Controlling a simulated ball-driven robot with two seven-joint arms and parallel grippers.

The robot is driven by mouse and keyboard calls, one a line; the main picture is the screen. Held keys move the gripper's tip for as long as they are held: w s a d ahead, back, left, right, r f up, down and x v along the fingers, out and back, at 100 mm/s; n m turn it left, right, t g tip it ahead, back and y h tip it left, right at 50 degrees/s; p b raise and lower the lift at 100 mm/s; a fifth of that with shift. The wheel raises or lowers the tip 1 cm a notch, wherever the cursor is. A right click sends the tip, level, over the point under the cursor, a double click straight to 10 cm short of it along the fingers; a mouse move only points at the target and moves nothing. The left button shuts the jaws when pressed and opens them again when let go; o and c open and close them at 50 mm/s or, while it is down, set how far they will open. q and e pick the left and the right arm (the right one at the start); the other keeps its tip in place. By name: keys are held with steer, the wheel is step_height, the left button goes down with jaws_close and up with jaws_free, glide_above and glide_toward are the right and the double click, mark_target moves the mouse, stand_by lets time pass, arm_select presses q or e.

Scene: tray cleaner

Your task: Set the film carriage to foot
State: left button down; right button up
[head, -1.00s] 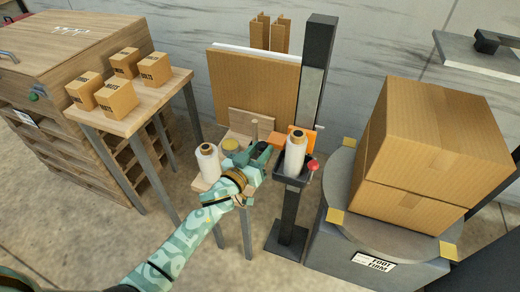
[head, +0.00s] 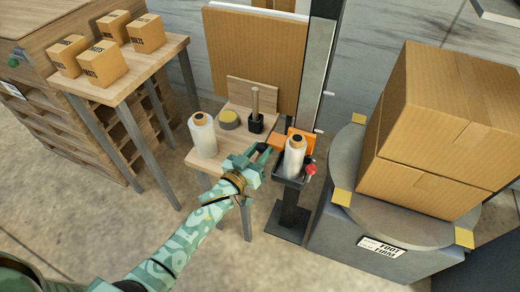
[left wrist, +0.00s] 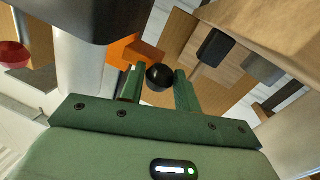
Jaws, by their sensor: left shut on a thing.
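The film carriage (head: 288,180) is a dark holder on the black mast (head: 322,55), with an upright white film roll (head: 293,160) in it. It sits low on the mast, at about the height of the small table beside it. An orange block (head: 303,136) is behind the roll and a red knob (head: 310,169) is at its right. My left gripper (head: 265,153) is at the carriage's left side. In the left wrist view its fingers are shut on a black knob (left wrist: 160,77), beside the orange part (left wrist: 132,52). My right gripper is not in view.
The small table (head: 206,165) left of the carriage holds a spare film roll (head: 202,135), a yellow-topped round item (head: 229,119) and a black holder (head: 256,124). At right, stacked cartons (head: 430,120) stand on a turntable (head: 347,160); its base label reads FOOT (head: 383,247).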

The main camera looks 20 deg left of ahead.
arm_select(q)
steer(key=c, duration=1)
jaws_free()
steer(key=shift+c, duration=0.2)
steer(key=shift+s, duration=0.1)
steer(key=p+v, duration=0.5)
steer(key=v, duration=1.1)
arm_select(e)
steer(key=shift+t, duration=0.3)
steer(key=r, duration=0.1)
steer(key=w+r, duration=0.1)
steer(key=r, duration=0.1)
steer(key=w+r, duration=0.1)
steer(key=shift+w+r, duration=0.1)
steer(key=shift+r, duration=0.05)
arm_select(q)
steer(key=shift+a, duration=0.1)
